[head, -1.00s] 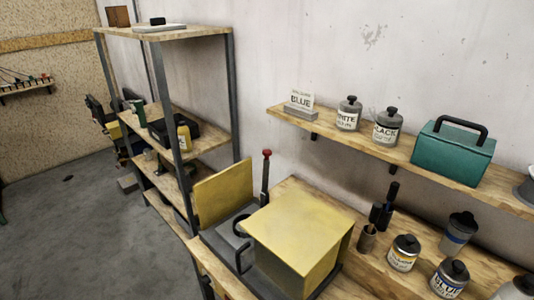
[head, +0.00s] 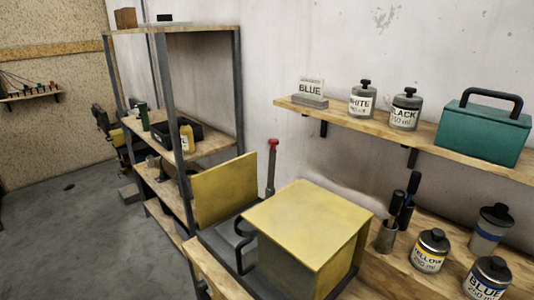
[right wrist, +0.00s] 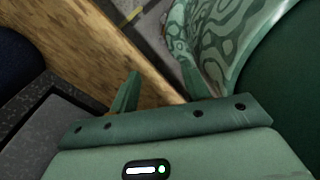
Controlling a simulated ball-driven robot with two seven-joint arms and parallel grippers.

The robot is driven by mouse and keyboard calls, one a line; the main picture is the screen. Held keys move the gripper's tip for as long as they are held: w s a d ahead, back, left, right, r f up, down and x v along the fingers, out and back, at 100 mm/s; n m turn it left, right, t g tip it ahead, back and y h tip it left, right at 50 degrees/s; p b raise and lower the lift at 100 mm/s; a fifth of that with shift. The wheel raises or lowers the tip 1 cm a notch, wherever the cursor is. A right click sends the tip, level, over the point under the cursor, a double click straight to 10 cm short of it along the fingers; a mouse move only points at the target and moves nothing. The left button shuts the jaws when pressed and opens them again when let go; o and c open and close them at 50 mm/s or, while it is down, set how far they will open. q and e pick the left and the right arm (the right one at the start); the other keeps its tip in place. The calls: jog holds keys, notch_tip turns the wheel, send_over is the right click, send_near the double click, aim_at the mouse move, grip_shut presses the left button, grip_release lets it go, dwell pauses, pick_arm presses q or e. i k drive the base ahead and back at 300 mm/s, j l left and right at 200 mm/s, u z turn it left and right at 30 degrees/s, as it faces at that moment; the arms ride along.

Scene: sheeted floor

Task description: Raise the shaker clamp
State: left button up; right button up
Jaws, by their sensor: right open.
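The shaker is a yellow box (head: 310,220) on a wooden bench in the head view. Its yellow door panel (head: 225,190) stands open at its left, with a dark handle (head: 239,255) at the front of the box. An upright grey lever with a red knob (head: 272,145) stands behind, between panel and box. The clamp itself is hidden or cannot be told apart inside the shaker. My right gripper (right wrist: 158,90) shows only in the right wrist view, with green fingers apart and nothing seen between them. My left gripper is not in view.
A wall shelf (head: 432,130) holds labelled cans and a teal case (head: 484,130). More paint cans (head: 431,250) and a cup of dark-handled tools (head: 387,238) stand right of the shaker. A tall rack (head: 238,90) stands left. The grey floor (head: 90,235) there is mostly clear.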

aim_at(274, 142)
jog(key=k+u, duration=0.15)
jog(key=u, duration=0.25)
jog(key=k+u, duration=0.2)
jog(key=u, duration=0.25)
jog(key=k+u, duration=0.15)
jog(key=u, duration=0.25)
